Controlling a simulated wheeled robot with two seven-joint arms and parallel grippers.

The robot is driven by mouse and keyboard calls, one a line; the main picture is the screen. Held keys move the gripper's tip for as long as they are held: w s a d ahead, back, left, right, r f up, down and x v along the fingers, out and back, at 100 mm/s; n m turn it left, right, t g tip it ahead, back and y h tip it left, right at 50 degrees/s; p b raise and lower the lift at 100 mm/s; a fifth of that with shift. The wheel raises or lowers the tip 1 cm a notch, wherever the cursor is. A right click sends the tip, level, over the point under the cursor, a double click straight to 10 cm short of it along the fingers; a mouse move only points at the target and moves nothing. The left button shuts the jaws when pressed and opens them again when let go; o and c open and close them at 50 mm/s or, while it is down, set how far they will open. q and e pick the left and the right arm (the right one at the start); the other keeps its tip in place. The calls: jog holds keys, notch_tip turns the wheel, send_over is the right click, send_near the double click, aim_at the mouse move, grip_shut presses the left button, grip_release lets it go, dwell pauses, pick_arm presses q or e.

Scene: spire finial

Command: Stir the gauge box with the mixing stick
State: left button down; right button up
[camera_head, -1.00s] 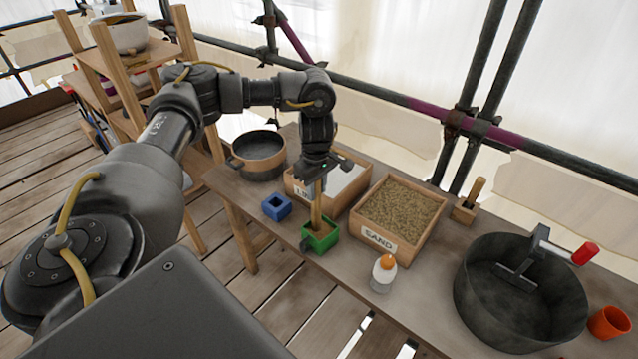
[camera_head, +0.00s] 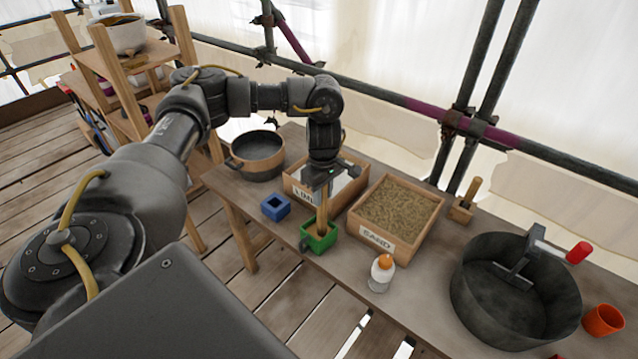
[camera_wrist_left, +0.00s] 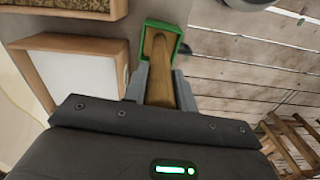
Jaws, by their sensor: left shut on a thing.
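The gauge box looks to be the small green box (camera_head: 318,240) at the front edge of the bench; it also shows in the left wrist view (camera_wrist_left: 181,29). The wooden mixing stick (camera_head: 323,214) stands nearly upright with its lower end inside the green box. My left gripper (camera_head: 322,181) is shut on the upper part of the stick, above the box. In the left wrist view the stick (camera_wrist_left: 160,83) runs from between the fingers into the box. The box's contents are mostly hidden by the stick. My right gripper is not in view.
A lime box (camera_head: 298,190) stands right behind the gripper and a sand box (camera_head: 440,199) to the right. A blue box (camera_head: 276,207) is close on the left. A white bottle with orange cap (camera_head: 381,276) stands right of the green box. A large dark tub (camera_head: 470,320) is further right.

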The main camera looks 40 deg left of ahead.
pick_arm(q)
jog(key=shift+w+a, duration=0.35)
jog(key=shift+w, duration=0.25)
jog(key=shift+s+d+p, duration=0.35)
jog(key=shift+s+p, duration=0.25)
jog(key=shift+p, duration=0.05)
jog(key=shift+w+a, duration=0.3)
jog(key=shift+w, duration=0.25)
jog(key=shift+s+a, duration=0.3)
jog(key=shift+a, duration=0.2)
jog(key=shift+s+a, duration=0.3)
jog(key=shift+a, duration=0.2)
dwell(0.6)
